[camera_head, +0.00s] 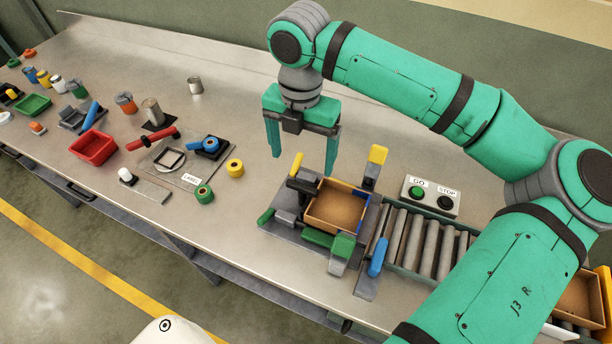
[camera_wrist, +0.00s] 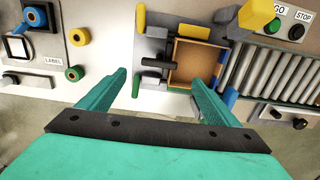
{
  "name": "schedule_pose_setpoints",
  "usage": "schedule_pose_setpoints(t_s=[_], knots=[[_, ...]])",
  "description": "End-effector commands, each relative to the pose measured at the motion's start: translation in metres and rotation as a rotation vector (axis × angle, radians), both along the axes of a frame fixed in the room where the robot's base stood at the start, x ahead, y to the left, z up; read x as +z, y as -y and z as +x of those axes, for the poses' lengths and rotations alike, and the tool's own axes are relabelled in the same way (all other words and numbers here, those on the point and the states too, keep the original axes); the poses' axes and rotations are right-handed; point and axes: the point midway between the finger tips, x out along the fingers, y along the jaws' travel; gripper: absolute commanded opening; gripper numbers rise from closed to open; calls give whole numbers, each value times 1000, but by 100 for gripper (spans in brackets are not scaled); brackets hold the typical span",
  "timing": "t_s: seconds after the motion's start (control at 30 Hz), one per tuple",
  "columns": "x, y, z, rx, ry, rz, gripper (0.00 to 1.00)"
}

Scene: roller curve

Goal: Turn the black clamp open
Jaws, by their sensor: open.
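The black clamp (camera_head: 301,186) stands at the left side of the wooden box (camera_head: 338,206), on the grey fixture. Its black bar also shows in the wrist view (camera_wrist: 158,63), lying roughly crosswise beside the box's left wall. My gripper (camera_head: 303,150) hangs over the fixture with its fingers pointing down, spread wide and empty. In the wrist view my gripper (camera_wrist: 160,78) has one finger on each side of the clamp in the picture, with no visible contact. The exact height above the clamp is hard to tell.
Yellow (camera_head: 377,155), green (camera_head: 342,246) and blue (camera_head: 376,256) parts surround the box. The roller conveyor (camera_head: 425,238) runs to the right, with a GO/STOP button box (camera_head: 431,195) behind it. A label plate and red tray (camera_head: 93,147) lie to the left.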

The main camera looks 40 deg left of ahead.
Motion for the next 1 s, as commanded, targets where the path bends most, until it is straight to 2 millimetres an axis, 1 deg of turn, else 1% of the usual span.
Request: schedule_pose_setpoints(t_s=[0.3,0.5,0.7,1.0], knots=[[-55,0,0,0,-1,0,84],[-83,0,-1,0,-1,1,84],[-96,4,2,-9,0,2,84],[-98,2,1,-6,-1,3,84]])
